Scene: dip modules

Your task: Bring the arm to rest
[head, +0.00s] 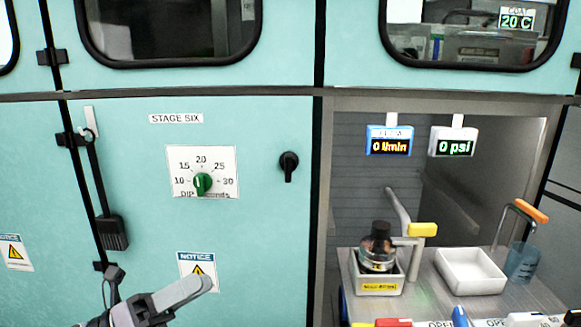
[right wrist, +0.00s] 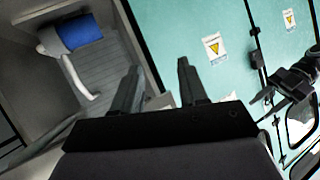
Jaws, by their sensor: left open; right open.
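My left gripper (head: 162,279) shows at the bottom left of the head view, in front of the teal panel. Its fingers are spread apart with nothing between them. What looks like the same gripper shows at the right edge of the right wrist view (right wrist: 285,88). My right gripper (right wrist: 159,72) shows in the right wrist view, its two dark fingers apart and empty. It is out of the head view. The green dial knob (head: 202,184) on the STAGE SIX panel is above the left gripper and apart from it.
At right, an open bay holds a dark-topped glass vessel in a white holder (head: 380,284), a white tray (head: 471,271) and a blue beaker (head: 522,263). Displays (head: 389,141) read 0 l/min and 0 psi. A black latch (head: 288,166) and lever (head: 112,232) stick out from the panel.

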